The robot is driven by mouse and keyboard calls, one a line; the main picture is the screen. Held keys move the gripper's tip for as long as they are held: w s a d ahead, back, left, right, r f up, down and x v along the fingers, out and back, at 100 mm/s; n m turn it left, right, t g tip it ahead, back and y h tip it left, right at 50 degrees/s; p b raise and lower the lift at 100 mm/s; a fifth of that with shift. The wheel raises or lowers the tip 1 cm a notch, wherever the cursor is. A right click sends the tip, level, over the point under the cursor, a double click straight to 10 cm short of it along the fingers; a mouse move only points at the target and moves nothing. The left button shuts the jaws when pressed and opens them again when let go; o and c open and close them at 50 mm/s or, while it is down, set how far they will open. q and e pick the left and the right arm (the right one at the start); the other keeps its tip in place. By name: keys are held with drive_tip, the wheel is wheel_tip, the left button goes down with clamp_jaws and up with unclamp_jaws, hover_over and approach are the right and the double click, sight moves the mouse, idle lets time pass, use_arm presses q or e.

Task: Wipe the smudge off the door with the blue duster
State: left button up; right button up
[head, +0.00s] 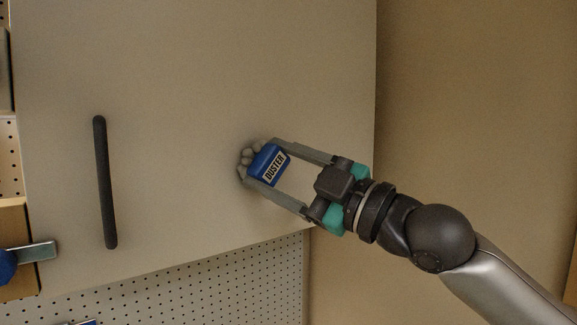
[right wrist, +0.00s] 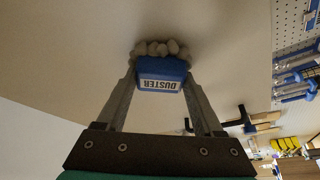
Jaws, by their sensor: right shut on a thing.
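The blue duster (head: 268,163) has a white DUSTER label and a grey tufted head. My right gripper (head: 262,163) is shut on its blue body. The grey tufts face the beige door (head: 190,80) and appear to touch it or be very close, right of its middle. In the right wrist view, the duster (right wrist: 161,75) sits between the two fingers with its tufts against the door surface (right wrist: 200,25). No smudge shows on the visible door; the tufts and gripper cover part of it. My left gripper is not in view.
A dark vertical handle (head: 105,182) is on the door's left part. A pegboard (head: 240,285) lies below the door. A metal piece with a blue knob (head: 8,265) is at the lower left. Tools hang on a pegboard in the right wrist view (right wrist: 292,30).

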drive_tip(key=shift+s, duration=0.1)
idle(0.3)
drive_tip(key=shift+s+d+b, duration=0.1)
drive_tip(key=shift+s+d, duration=0.45)
drive_tip(key=shift+s, duration=0.25)
drive_tip(key=shift+s+d+b, duration=0.15)
drive_tip(key=shift+s+d, duration=0.45)
drive_tip(key=shift+s, duration=0.2)
drive_tip(key=shift+s+d+b, duration=0.1)
drive_tip(key=shift+s+d, duration=0.45)
drive_tip(key=shift+s, duration=0.25)
drive_tip(key=shift+s+d, duration=0.9)
drive_tip(key=shift+s, duration=0.3)
